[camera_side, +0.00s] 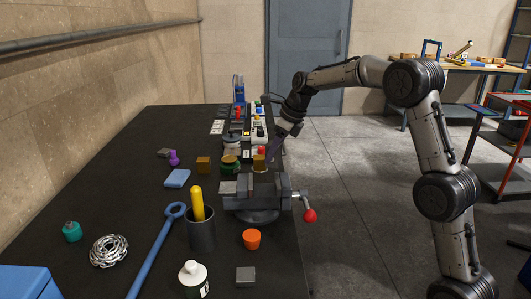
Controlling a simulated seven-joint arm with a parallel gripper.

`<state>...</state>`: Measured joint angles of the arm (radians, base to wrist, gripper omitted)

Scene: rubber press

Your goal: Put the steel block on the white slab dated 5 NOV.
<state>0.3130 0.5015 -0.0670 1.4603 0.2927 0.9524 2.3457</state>
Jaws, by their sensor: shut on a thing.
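My gripper (274,153) points down at the right edge of the dark bench, just behind the vise. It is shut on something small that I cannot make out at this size. A row of pale slabs (259,139) with small coloured things on them runs along the bench's right side behind the gripper. No date on them can be read, so I cannot tell which is 5 NOV. A grey, metal-looking block (246,275) lies at the bench's front right. I cannot tell whether it is the task's steel block.
A vise (257,200) with a red-knobbed handle (309,215) stands close in front of the gripper. A dark cup with a yellow-handled tool (198,204), a blue wrench (157,250) and an orange pot (252,239) are nearer. The bench's left middle is mostly clear.

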